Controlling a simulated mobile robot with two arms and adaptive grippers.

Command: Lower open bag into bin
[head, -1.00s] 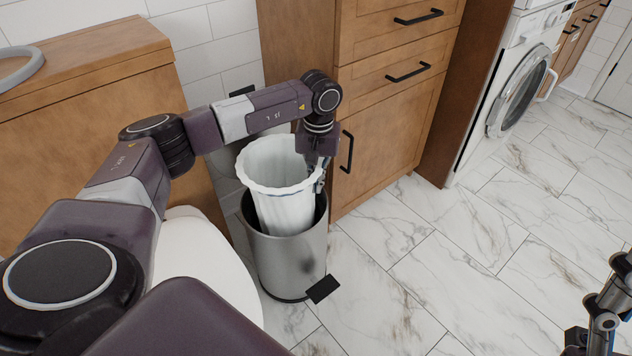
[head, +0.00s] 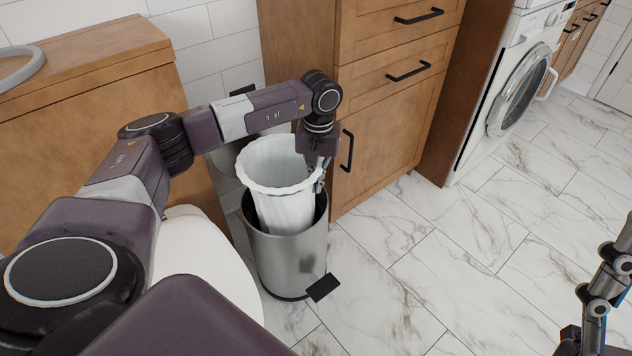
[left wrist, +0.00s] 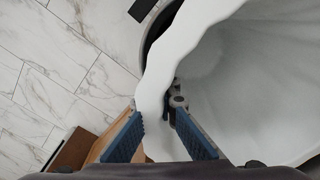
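The white open bag (head: 282,205) stands partly inside the grey metal bin (head: 290,262) in the head view. Its wavy rim is above the bin's rim and its lower part is hidden in the bin. My left gripper (head: 319,176) is at the right side of the bag's rim. In the left wrist view, the bag's wall (left wrist: 155,100) passes between the two blue fingers of the left gripper (left wrist: 160,128). The fingers look apart at their tips, and I cannot tell whether they grip the wall. My right gripper (head: 590,325) is at the lower right, partly cut off.
A wooden cabinet (head: 385,130) stands close behind and right of the bin. A white toilet (head: 205,265) is close on the left. The bin's black pedal (head: 323,288) juts out in front. Marble floor (head: 430,260) is clear to the right.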

